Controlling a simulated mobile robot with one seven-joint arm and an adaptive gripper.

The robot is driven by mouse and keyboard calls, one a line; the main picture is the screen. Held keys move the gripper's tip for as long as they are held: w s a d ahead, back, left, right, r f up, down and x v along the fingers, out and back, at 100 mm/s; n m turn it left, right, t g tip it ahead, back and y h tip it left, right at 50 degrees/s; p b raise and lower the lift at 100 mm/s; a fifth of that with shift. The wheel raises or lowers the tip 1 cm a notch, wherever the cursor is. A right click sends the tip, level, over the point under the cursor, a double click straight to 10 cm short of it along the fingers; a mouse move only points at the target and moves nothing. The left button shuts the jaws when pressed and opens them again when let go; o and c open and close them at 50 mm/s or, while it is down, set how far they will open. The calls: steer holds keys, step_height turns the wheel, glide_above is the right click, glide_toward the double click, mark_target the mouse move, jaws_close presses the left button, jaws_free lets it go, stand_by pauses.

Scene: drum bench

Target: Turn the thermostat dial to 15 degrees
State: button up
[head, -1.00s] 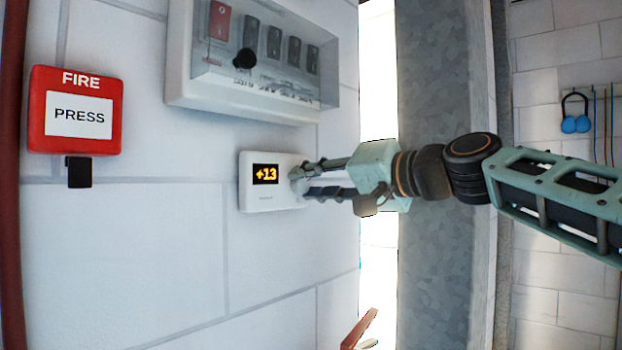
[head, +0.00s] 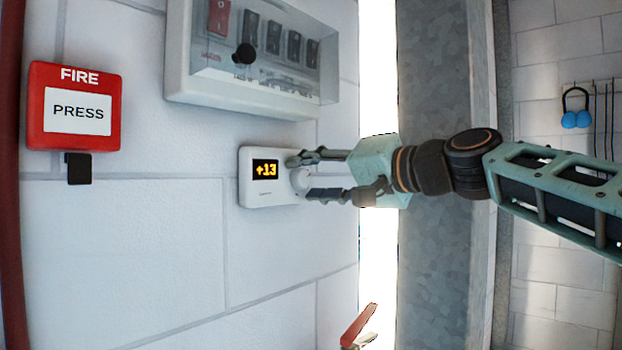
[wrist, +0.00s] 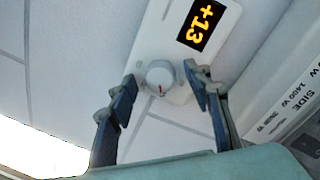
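The white thermostat (head: 262,198) is fixed to the wall. Its display (head: 265,170) reads +13 in orange, and the display also shows in the wrist view (wrist: 202,24). The round white dial (wrist: 160,77) with a small red mark sits beside the display; in the head view the dial (head: 300,180) is partly hidden by my fingers. My gripper (head: 300,176) is open at the dial. In the wrist view my gripper's fingers (wrist: 160,85) stand on either side of the dial, with a visible gap on each side.
A clear-covered switch box (head: 262,60) with several switches is on the wall just above the thermostat. A red fire call point (head: 75,135) is at the left. A red lever (head: 360,326) is below. The wall below the thermostat is clear.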

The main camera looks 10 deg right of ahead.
steer(key=f+v, duration=0.1)
steer(key=v, duration=1.1)
steer(key=shift+r, duration=0.5)
